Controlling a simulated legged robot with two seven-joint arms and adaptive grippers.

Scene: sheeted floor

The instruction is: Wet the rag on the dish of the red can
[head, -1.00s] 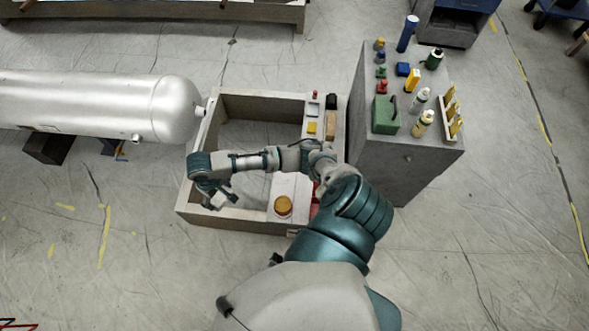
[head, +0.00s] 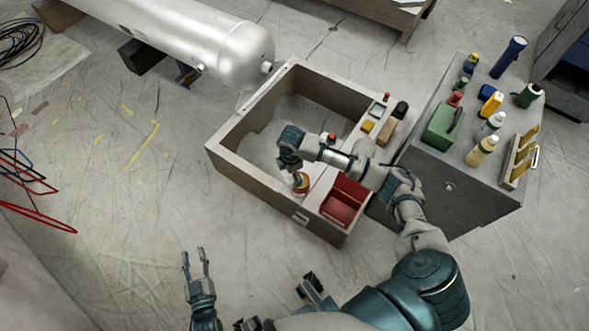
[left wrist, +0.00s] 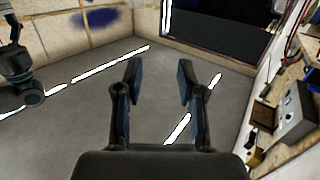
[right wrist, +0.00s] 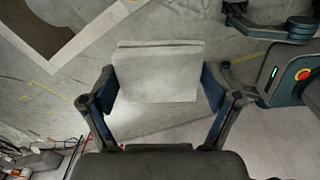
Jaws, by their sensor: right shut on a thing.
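The can (head: 301,187), red and amber on top, stands at the front of the low grey trough unit. My right gripper (head: 297,178) points down right over it and hides part of it. In the right wrist view the right gripper (right wrist: 165,88) is shut on the rag (right wrist: 158,75), a pale flat folded piece. The rag hides what lies behind it, and I cannot tell whether it touches the dish. My left gripper (head: 196,263) is open and empty over bare floor, left of the trough. Its spread fingers also show in the left wrist view (left wrist: 158,80).
The trough unit (head: 228,160) has a red bin (head: 343,203) at its front right. A silver tank (head: 200,35) lies behind.

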